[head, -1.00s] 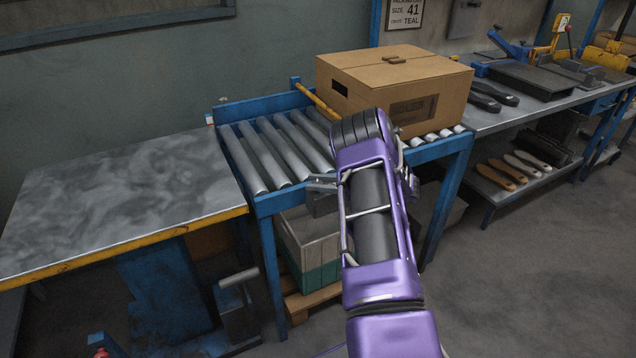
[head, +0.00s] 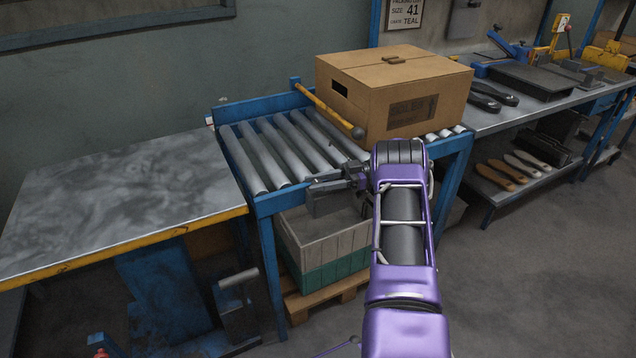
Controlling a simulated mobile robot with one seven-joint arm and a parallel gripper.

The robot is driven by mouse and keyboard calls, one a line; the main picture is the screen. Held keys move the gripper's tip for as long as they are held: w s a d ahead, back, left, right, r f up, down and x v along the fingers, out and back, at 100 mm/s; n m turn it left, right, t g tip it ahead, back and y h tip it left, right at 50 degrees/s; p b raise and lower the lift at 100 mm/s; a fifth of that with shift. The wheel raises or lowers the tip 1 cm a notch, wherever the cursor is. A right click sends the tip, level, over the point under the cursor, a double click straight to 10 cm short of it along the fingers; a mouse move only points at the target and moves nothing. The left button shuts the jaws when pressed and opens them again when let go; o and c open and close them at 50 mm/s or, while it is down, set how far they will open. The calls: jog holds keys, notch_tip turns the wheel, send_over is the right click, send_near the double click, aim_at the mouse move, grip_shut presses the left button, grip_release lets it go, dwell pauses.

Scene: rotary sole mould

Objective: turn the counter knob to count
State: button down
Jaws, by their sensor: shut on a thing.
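A small dark grey box, which looks like the counter (head: 330,204), sits at the front rail of the roller conveyor. My gripper (head: 318,184) comes in from the right, and its fingertips are at the top of this box. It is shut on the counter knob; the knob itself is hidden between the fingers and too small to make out. The counter's reading cannot be seen from here. My purple arm stands to the right of the counter.
A cardboard carton (head: 395,90) stands on the conveyor's (head: 262,203) right end, beside a yellow lever (head: 325,108) with a dark ball. A metal-topped table (head: 120,200) adjoins on the left. A grey-green crate (head: 325,250) sits below. A bench (head: 500,118) stands at right.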

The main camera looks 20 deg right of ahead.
jog(key=c, duration=0.5)
grip_release()
jog(key=shift+a, duration=0.1)
